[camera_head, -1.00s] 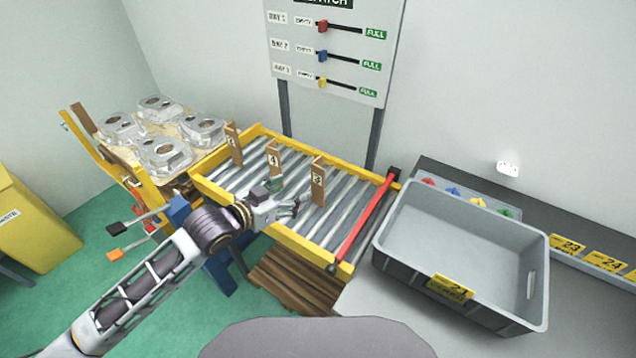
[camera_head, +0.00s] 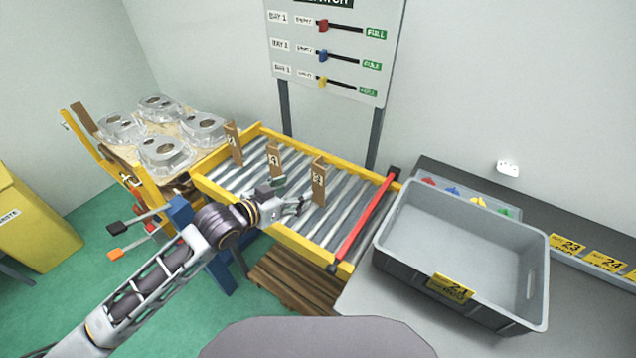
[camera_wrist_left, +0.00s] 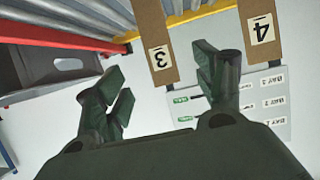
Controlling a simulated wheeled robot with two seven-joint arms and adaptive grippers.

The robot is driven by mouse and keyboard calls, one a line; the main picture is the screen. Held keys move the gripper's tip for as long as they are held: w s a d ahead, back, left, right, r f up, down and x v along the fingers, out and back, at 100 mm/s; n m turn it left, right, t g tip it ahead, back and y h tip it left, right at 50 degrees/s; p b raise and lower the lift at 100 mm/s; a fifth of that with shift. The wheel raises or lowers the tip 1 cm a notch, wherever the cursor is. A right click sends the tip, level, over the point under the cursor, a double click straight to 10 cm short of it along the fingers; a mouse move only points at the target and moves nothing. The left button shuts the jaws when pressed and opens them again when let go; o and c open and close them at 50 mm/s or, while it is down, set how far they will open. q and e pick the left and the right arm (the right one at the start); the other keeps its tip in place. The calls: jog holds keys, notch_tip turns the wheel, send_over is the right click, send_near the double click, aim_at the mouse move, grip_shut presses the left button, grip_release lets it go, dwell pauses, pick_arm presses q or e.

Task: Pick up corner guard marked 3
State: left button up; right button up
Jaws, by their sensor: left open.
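The corner guard marked 3 (camera_head: 319,182) is a brown upright piece with a white label, standing on the roller conveyor (camera_head: 228,180), the rightmost of three guards. In the left wrist view the same guard (camera_wrist_left: 154,38) appears upside down, beyond the fingers and between them in the picture. My left gripper (camera_head: 298,204) is open and empty, just left of and slightly below guard 3 in the head view. Its two fingers (camera_wrist_left: 160,90) are spread apart in the wrist view. I see no contact with the guard. My right gripper is not in view.
A guard marked 4 (camera_head: 274,160) stands left of guard 3, and another guard (camera_head: 233,143) stands farther left. A red bar (camera_head: 362,220) crosses the conveyor's right end. A grey crate (camera_head: 462,225) is right of it.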

aim_at(318, 183)
pick_arm(q)
jog(key=x, duration=0.5)
jog(key=shift+w+d+f, duration=0.2)
jog(key=shift+w+d, duration=0.05)
jog(key=shift+w+d+f, duration=0.2)
jog(key=shift+w+d, duration=0.05)
jog(key=shift+w, duration=0.1)
jog(key=shift+w+d, duration=0.1)
jog(key=shift+f+p+x, duration=0.25)
jog(key=shift+p+x, duration=0.2)
jog(key=shift+x, duration=2.05)
jog(key=shift+c, duration=0.4)
jog(key=c, duration=1)
jog(key=shift+r, duration=0.1)
jog(key=shift+c, duration=0.2)
jog(key=shift+r, duration=4.95)
